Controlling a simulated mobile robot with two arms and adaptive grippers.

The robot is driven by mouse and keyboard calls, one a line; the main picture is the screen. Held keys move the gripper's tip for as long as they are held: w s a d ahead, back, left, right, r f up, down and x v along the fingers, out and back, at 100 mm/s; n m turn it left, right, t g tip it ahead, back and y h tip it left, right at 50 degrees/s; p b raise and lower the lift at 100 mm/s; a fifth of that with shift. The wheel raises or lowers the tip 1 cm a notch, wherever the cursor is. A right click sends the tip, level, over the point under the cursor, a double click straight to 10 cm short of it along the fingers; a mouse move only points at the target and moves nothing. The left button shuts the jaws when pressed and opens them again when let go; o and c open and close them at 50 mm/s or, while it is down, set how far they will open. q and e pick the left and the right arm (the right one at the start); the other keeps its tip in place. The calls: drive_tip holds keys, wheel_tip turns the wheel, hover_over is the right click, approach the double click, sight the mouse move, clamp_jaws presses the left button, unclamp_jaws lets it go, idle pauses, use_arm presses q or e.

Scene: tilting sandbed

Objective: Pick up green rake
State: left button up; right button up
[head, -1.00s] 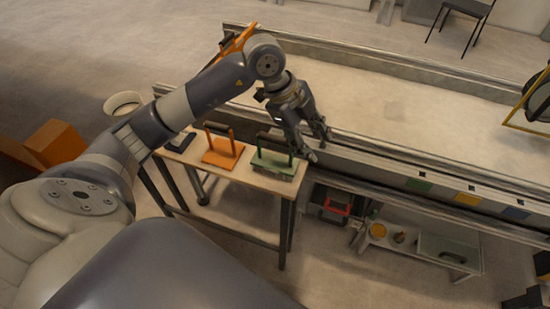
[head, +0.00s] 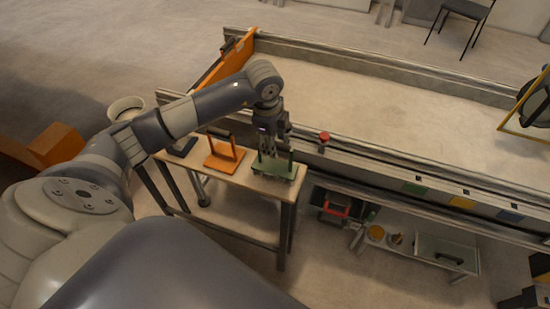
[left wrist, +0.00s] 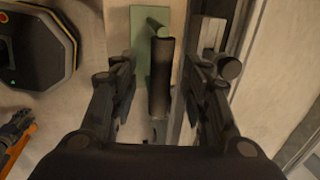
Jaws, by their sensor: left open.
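The green rake (head: 284,171) stands on the small table's right end in the head view, with my left gripper (head: 270,150) pointing down at it. In the left wrist view its green plate (left wrist: 142,38) and black handle (left wrist: 161,78) show. The handle lies between the two spread fingers of my left gripper (left wrist: 162,92), with a visible gap on both sides. The gripper is open and holds nothing. In the head view it hides part of the rake. My right gripper is not in view.
An orange rake (head: 223,155) stands left of the green one on the small table (head: 232,181). The long sandbed (head: 390,100) runs behind, its near rail close to the gripper. A red knob (head: 324,137) sits on that rail. A low bench (head: 400,258) stands at right.

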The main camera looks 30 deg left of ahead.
use_arm(q)
drive_tip(key=shift+w+a+f, duration=0.1)
drive_tip(key=shift+w+f, duration=0.05)
drive_tip(key=shift+f, duration=0.4)
drive_tip(key=shift+w+f, duration=0.1)
drive_tip(key=shift+f, duration=0.45)
clamp_jaws()
drive_tip(key=shift+r, duration=0.1)
drive_tip(key=shift+r, duration=0.1)
